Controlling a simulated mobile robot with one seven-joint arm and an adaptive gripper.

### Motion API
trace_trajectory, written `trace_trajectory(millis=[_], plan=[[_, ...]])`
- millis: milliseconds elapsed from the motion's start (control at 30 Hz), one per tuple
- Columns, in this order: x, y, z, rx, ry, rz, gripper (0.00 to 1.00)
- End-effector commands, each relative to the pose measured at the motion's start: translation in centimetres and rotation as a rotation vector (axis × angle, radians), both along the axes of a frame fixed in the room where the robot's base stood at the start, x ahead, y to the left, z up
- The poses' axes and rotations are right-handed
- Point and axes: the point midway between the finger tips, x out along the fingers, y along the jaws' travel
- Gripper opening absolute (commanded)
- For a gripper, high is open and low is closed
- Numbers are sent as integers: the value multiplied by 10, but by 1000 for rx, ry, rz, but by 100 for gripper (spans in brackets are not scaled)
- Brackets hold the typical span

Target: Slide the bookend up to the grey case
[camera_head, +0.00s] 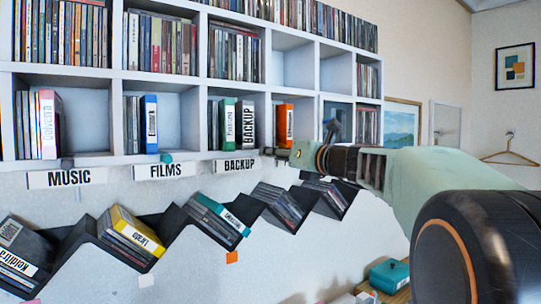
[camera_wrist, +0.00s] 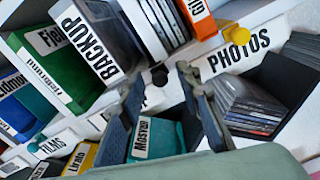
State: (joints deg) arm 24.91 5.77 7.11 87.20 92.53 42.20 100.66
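The grey case (camera_head: 249,125) with a white BACKUP spine stands at the right of the BACKUP compartment, beside a green case (camera_head: 228,124). The grey case also shows in the wrist view (camera_wrist: 93,42). A black knob (camera_wrist: 160,75) on the shelf's front edge seems to belong to the bookend; I cannot make out the bookend's plate. My gripper (camera_head: 282,153) is at the shelf edge, right of the BACKUP label. In the wrist view its fingers (camera_wrist: 160,80) are apart, with the knob between or just beyond the tips. Contact cannot be told.
An orange case (camera_head: 285,125) stands in the compartment to the right, with a yellow knob (camera_wrist: 236,36) below. A teal knob (camera_head: 167,158) sits above the FILMS label (camera_head: 165,171).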

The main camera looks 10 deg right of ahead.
Motion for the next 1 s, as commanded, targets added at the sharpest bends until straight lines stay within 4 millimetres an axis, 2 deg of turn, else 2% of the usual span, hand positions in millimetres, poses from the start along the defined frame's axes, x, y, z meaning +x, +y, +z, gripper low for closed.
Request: trace_trajectory(millis=[267,533,867,1000], plan=[[0,0,0,-1,0,-1,30],[0,0,0,0,0,0,1],[0,0,0,-1,0,0,0],[-4,11,0,-1,-1,2,0]])
